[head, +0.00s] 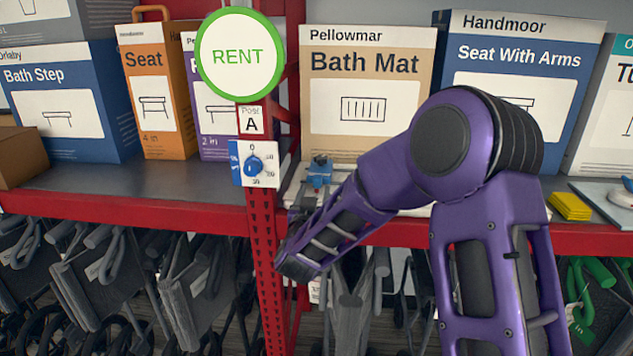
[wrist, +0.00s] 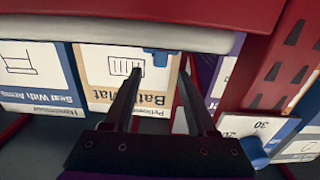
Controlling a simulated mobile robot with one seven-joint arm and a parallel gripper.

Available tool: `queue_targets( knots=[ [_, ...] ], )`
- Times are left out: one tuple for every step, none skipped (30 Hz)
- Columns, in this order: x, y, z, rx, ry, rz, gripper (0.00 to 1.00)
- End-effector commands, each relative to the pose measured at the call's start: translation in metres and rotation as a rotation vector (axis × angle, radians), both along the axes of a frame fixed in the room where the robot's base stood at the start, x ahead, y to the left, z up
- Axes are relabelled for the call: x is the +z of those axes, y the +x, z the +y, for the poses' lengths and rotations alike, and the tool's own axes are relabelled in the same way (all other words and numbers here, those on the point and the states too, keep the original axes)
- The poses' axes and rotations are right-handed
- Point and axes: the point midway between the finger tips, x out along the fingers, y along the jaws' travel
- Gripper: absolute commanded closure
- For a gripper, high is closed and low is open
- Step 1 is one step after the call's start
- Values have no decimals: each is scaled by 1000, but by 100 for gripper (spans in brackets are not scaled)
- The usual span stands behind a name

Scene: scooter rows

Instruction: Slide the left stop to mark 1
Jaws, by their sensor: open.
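A blue stop (head: 320,170) stands on a pale flat base (head: 297,198) on the shelf, just right of the red post. It is the only stop I can make out; my arm hides much of the base to its right. In the wrist view, which is upside down, a blue piece that looks like this stop (wrist: 156,57) shows beyond the fingers. My gripper (wrist: 160,75) is open, with nothing between its two dark fingers. I cannot read mark 1.
The red post (head: 268,260) carries a dial with a blue knob (head: 254,166) and a green-ringed RENT sign (head: 240,54). Boxes such as Bath Mat (head: 365,110) stand behind. A yellow block (head: 569,206) lies at right.

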Motion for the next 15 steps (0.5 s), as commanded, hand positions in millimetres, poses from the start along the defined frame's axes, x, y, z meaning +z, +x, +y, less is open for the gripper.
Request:
queue_targets(
  knots=[
    [0,11,-1,-1,1,1,43],
    [0,17,-1,-1,2,1,43],
    [0,24,-1,-2,2,1,43],
    [0,28,-2,-2,1,1,43],
    [0,33,-1,-1,1,1,43],
    [0,38,-1,0,0,1,43],
    [1,41,-1,-1,1,0,43],
    [0,44,-1,0,1,0,43],
    [0,47,-1,0,1,1,43],
    [0,49,-1,0,1,1,43],
    [0,50,-1,1,1,1,43],
    [0,52,-1,1,0,1,43],
    [0,53,-1,1,0,1,43],
    [0,53,-1,1,0,1,43],
    [0,54,-1,1,0,0,43]
  ],
)
